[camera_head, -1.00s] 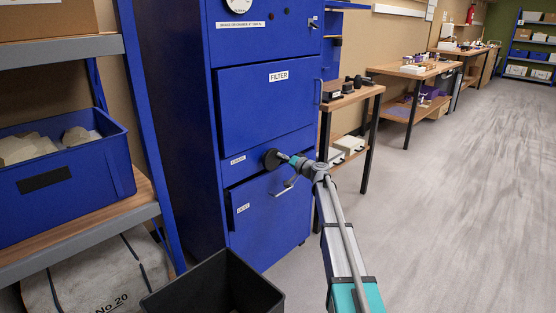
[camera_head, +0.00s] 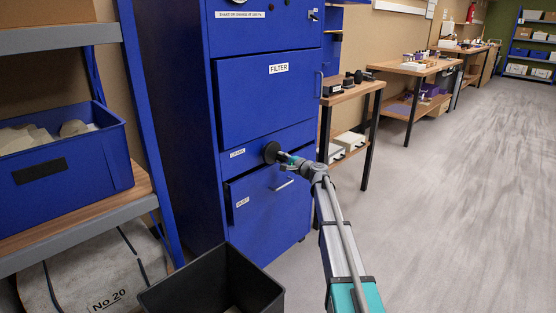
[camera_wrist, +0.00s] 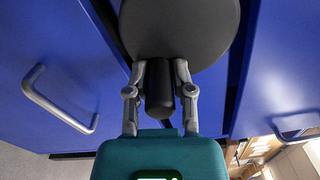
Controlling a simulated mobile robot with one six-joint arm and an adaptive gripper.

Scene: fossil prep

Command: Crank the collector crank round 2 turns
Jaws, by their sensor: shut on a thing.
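The collector crank (camera_head: 271,152) is a dark round disc on the front of the blue collector cabinet, between the filter door and the lower drawer. In the wrist view the crank's disc (camera_wrist: 180,30) fills the top middle, and its dark cylindrical handle (camera_wrist: 159,92) stands out toward me. My gripper (camera_wrist: 160,85) is shut on this handle, one grey finger on each side. In the head view my gripper (camera_head: 284,159) reaches the crank from the right, and the handle is mostly hidden there.
The filter door (camera_head: 268,103) is above the crank, and a lower drawer (camera_head: 265,210) with a bar handle is below. A black bin (camera_head: 212,285) stands in front of the cabinet. A shelf with a blue crate (camera_head: 65,165) is at left. Benches and open floor (camera_head: 440,200) lie to the right.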

